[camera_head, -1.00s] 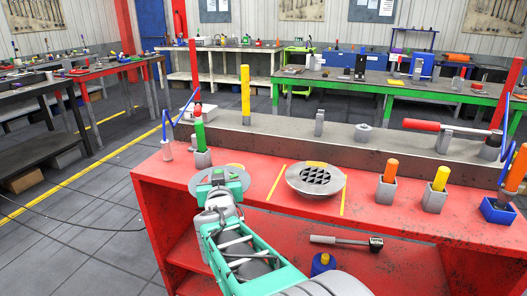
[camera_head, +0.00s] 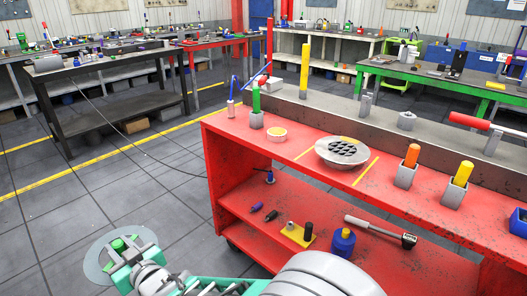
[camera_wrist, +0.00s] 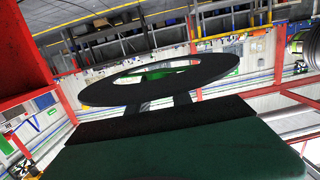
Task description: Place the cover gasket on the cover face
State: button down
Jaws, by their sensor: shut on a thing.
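The cover gasket (camera_head: 96,268) is a thin grey ring. My gripper (camera_head: 121,246) is shut on it and holds it at the lower left, out to the left of the red bench with the floor behind it. In the wrist view the gasket (camera_wrist: 105,94) is a dark flat ring at the fingertips, seen nearly edge-on. The cover (camera_head: 325,157), a round metal disc with a dark grid in its middle, lies on the red bench top between two yellow lines. The gasket is well apart from it.
The red bench (camera_head: 304,174) holds a green-handled tool in a grey block (camera_head: 256,120), a small round tin (camera_head: 277,134) and orange (camera_head: 412,155) and yellow (camera_head: 463,173) pegs in blocks. A hammer (camera_head: 380,229) and a blue bottle (camera_head: 342,243) are on its lower shelf. Floor at left is clear.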

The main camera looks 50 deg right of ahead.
aim_at(344, 149)
jog(key=u, duration=0.35)
jog(key=k, duration=0.55)
jog(key=u, duration=0.4)
jog(key=i, duration=1.35)
jog(key=z, duration=1.6)
jog(key=i, duration=0.65)
jog(key=z, duration=0.7)
